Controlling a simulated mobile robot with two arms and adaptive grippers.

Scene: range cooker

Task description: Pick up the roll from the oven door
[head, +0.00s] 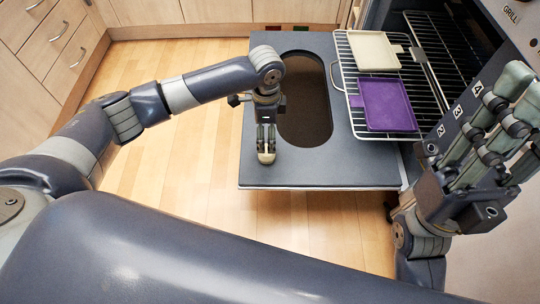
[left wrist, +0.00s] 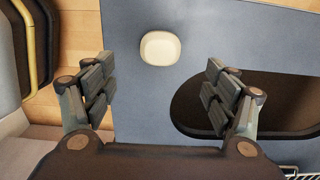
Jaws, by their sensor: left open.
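The roll (head: 266,158) is a small, pale cream, rounded piece on the dark grey open oven door (head: 350,172), near its front left corner. In the left wrist view the roll (left wrist: 160,48) lies beyond the fingertips, roughly centred between the two fingers. My left gripper (head: 266,142) points down over the door just behind the roll; its open fingers also show in the left wrist view (left wrist: 158,78), with nothing between them. I cannot tell its exact height above the door. My right gripper (head: 508,92) is raised at the right, fingers up, close to the cooker's front.
The door has an oval window (head: 305,100) right of my left gripper. A wire rack (head: 350,80) sticks out of the oven, bearing a beige tray (head: 374,51) and a purple tray (head: 389,105). Wooden drawers (head: 50,45) stand at the far left. The wooden floor (head: 215,130) left of the door is clear.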

